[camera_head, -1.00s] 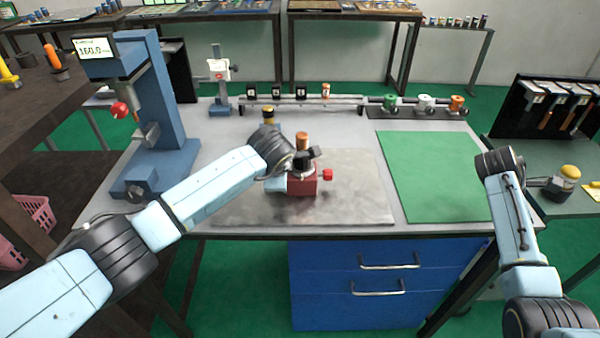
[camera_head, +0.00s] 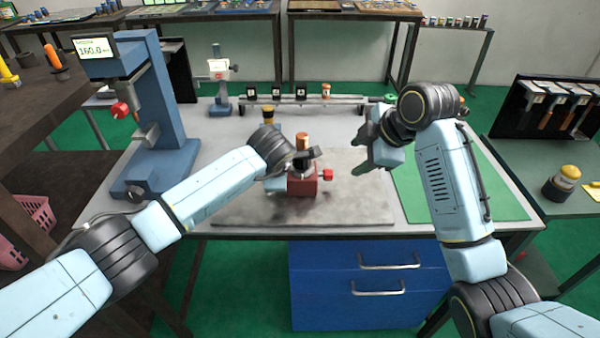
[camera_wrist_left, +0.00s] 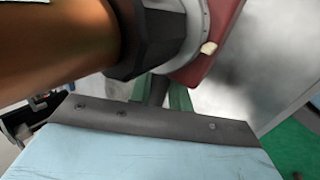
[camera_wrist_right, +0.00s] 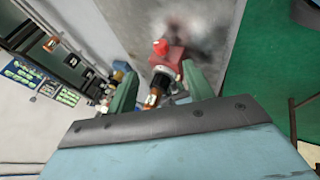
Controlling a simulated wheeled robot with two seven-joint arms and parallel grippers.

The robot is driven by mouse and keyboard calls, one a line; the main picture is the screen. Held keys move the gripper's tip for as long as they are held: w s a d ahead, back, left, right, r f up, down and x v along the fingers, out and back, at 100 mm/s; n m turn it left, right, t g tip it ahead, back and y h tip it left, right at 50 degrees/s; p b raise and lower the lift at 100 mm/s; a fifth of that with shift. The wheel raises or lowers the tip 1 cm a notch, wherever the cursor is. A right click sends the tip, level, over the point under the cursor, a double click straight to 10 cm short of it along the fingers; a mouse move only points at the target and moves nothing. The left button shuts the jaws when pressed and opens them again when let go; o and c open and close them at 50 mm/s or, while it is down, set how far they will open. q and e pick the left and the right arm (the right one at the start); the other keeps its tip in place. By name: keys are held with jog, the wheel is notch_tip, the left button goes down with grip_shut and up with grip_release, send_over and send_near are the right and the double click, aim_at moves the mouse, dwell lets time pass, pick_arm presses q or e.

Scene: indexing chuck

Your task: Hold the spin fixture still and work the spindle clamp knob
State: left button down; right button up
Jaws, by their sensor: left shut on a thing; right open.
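The spin fixture has a red base (camera_head: 303,187), a dark collar and an upright copper-coloured cylinder (camera_head: 302,141). A red knob (camera_head: 328,175) sticks out of its right side, probably the clamp knob. My left gripper (camera_head: 282,181) is shut on the fixture from the left. In the left wrist view the cylinder (camera_wrist_left: 55,45) and black collar (camera_wrist_left: 152,32) hide most of the grip; a green finger shows below them. My right gripper (camera_head: 357,158) is open, empty and apart, right of the knob. In the right wrist view the knob (camera_wrist_right: 160,46) lies beyond its fingers.
The fixture stands on a grey plate (camera_head: 240,208) on the bench. A green mat (camera_head: 480,200) lies right, partly behind my right arm. A blue press (camera_head: 160,110) stands left. A rail with several small items (camera_head: 300,99) runs behind the fixture.

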aim_at(331, 175)
jog(key=x, duration=0.8)
jog(key=a+x, duration=0.1)
jog(key=x, duration=0.3)
jog(key=shift+s+r, duration=0.15)
jog(key=c, duration=1)
jog(key=shift+s+d+f+n+t, duration=0.1)
jog(key=shift+s+f+n+t, duration=0.2)
jog(key=shift+t, duration=0.6)
jog(key=shift+n+t+y, duration=0.4)
jog(key=shift+t, duration=1.3)
